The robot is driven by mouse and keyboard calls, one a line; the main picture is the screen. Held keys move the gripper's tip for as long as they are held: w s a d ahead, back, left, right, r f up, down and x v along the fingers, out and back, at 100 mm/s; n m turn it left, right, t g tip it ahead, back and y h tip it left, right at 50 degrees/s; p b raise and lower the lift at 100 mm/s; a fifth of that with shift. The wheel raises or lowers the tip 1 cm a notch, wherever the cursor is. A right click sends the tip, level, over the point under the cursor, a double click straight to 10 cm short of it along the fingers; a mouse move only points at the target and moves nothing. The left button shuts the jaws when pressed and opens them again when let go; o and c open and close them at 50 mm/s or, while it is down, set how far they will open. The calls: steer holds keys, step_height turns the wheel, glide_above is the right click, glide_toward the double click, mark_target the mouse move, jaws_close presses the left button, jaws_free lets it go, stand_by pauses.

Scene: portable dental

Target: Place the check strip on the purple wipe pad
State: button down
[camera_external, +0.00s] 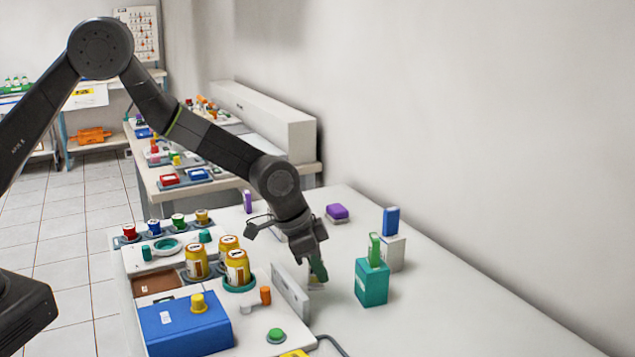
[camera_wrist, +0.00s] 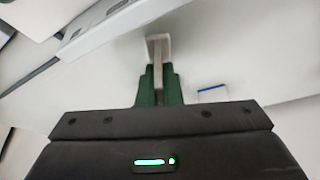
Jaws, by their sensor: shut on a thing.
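My gripper (camera_external: 317,278) points down over the white table, just right of an upright grey panel. Its dark green fingers also show in the wrist view (camera_wrist: 158,88). They are shut on a thin, pale grey-brown piece (camera_wrist: 157,62), which I take to be the check strip. A small pale patch shows around its far end; I cannot tell whether the strip touches it. A purple block (camera_external: 337,211) on a pale base, possibly the wipe pad, sits farther back on the table, apart from my gripper. A narrow purple piece (camera_external: 248,201) stands upright farther left.
A teal box (camera_external: 371,285) holding a green piece stands right of my gripper. Behind it is a white block (camera_external: 396,252) with a blue piece. At left are yellow jars (camera_external: 237,268) and a blue box (camera_external: 186,327). The table's right side is clear.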

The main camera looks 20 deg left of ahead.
mark_target(319, 284)
step_height(319, 284, down, 3)
steer(key=shift+p, duration=0.3)
steer(key=shift+f+b, duration=0.2)
steer(key=shift+b, duration=0.15)
steer(key=c, duration=1.6)
jaws_free()
steer(key=shift+r, duration=0.1)
